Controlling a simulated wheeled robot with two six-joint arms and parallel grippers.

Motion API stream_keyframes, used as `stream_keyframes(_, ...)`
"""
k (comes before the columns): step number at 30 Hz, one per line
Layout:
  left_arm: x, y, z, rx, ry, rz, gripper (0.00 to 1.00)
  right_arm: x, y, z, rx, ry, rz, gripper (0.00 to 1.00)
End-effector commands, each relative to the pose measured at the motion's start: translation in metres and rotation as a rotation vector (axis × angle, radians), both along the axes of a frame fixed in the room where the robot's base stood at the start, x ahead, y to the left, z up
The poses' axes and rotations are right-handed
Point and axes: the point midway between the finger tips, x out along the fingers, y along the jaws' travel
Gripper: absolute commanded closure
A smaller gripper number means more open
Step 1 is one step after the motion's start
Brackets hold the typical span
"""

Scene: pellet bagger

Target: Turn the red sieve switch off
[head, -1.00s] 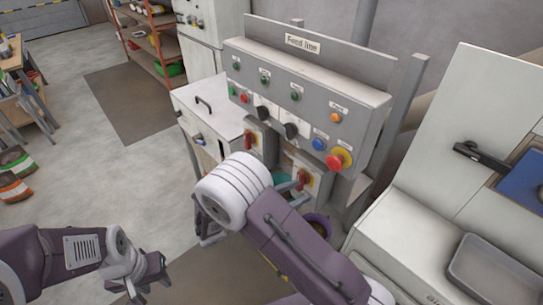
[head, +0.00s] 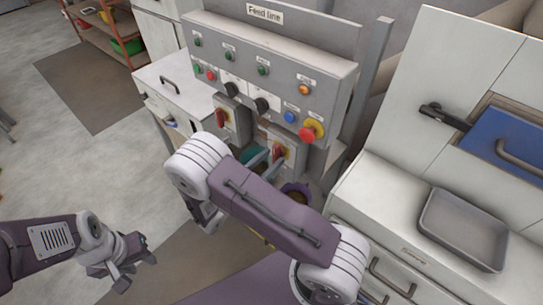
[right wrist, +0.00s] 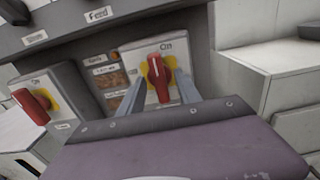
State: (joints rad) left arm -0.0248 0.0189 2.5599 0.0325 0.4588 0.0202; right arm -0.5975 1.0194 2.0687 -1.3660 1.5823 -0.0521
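Two red rotary switches on yellow plates sit in grey boxes below the panel; I cannot read which is labelled sieve. The right red switch (head: 280,152) also shows in the right wrist view (right wrist: 160,80); its handle stands nearly upright, with "On" above it. My right gripper (right wrist: 160,76) is open, its two fingers on either side of this handle; contact cannot be told. The left red switch (head: 222,117) shows at the left of the right wrist view (right wrist: 32,106), its handle tilted. My left gripper (head: 130,265) is open and empty, low at the left, away from the panel.
The grey "Feed line" panel (head: 330,80) carries black knobs, small buttons and a red mushroom button (head: 308,133) just above the right switch. A white cabinet with a grey tray (head: 462,230) stands at the right.

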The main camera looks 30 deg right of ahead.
Motion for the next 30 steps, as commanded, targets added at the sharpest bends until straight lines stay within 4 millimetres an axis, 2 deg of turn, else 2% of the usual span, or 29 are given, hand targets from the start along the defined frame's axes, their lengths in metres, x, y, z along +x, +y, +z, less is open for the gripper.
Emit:
stream_keyframes(3, 0.0, 0.0, 0.002, 0.0, 0.0, 0.0, 0.64, 0.002, -0.007, 0.0, 0.001, 0.001, 0.0, 0.6)
stream_keyframes(9, 0.0, 0.0, 0.001, 0.0, 0.0, 0.0, 0.64, 0.003, -0.007, -0.001, 0.001, 0.001, 0.001, 0.6)
stream_keyframes(10, 0.0, 0.0, 0.001, 0.0, 0.0, 0.0, 0.64, 0.003, -0.007, -0.001, 0.001, 0.001, 0.001, 0.63)
stream_keyframes(14, 0.0, 0.0, 0.001, 0.0, 0.0, 0.0, 0.64, 0.003, -0.007, 0.0, 0.001, 0.0, 0.0, 0.99)
stream_keyframes(23, 0.0, 0.0, 0.003, 0.0, 0.0, 0.0, 0.64, 0.003, -0.007, 0.0, -0.006, 0.015, 0.0, 1.0)
stream_keyframes(30, 0.0, 0.0, 0.014, 0.0, 0.0, 0.0, 0.64, 0.003, -0.007, 0.002, -0.048, 0.115, 0.0, 1.0)
